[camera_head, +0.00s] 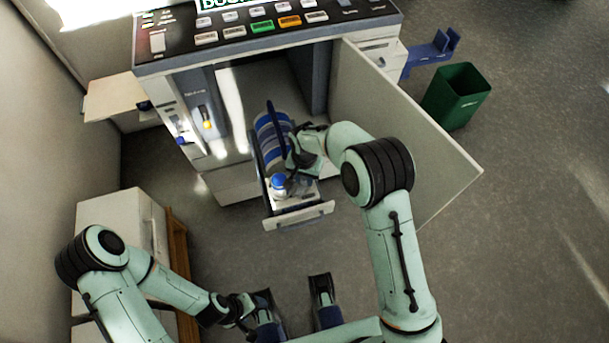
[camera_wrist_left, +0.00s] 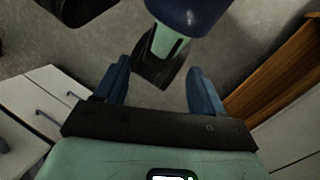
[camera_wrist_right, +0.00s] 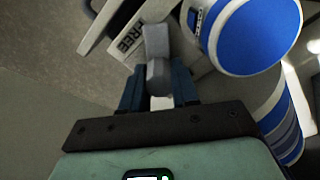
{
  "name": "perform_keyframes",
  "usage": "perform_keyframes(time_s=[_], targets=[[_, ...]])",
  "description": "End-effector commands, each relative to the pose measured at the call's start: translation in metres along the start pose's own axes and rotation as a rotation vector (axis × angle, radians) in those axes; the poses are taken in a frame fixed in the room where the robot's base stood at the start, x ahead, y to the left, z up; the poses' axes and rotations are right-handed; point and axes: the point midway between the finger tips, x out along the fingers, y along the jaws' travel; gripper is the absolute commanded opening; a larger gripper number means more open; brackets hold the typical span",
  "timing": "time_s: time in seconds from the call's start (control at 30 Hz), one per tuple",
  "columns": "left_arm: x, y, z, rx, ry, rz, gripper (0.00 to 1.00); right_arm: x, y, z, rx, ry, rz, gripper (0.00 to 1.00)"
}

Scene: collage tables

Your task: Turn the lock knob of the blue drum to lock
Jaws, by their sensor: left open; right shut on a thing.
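The blue drum (camera_head: 269,127), with blue and white bands, lies in the pulled-out drawer unit of the open copier. Its banded side also shows at the right of the right wrist view (camera_wrist_right: 286,128). My right gripper (camera_head: 296,160) is beside the drum at its near right end. In the right wrist view my right gripper (camera_wrist_right: 159,88) is shut on a grey block-like knob (camera_wrist_right: 157,72), which appears to be the lock knob. The fingers hide part of it. My left gripper (camera_wrist_left: 160,88) is open and empty, low near my base.
The open copier door (camera_head: 405,125) is right of my right arm. A green bin (camera_head: 456,97) stands farther right. A white cabinet (camera_head: 120,220) is at left.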

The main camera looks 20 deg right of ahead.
Motion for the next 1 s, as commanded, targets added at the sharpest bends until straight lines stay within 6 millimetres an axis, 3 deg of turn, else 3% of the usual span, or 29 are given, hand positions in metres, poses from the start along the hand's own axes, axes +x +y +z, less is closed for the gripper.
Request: perform_keyframes(time_s=[0.6, 1.0], targets=[[-0.020, 0.003, 0.011, -0.004, -0.032, -0.007, 0.70, -0.002, -0.001, 0.001, 0.566, 0.001, -0.002, 0.00], [-0.028, 0.004, 0.017, -0.005, -0.048, -0.010, 0.70, -0.001, -0.001, 0.001, 0.787, 0.001, -0.004, 0.00]])
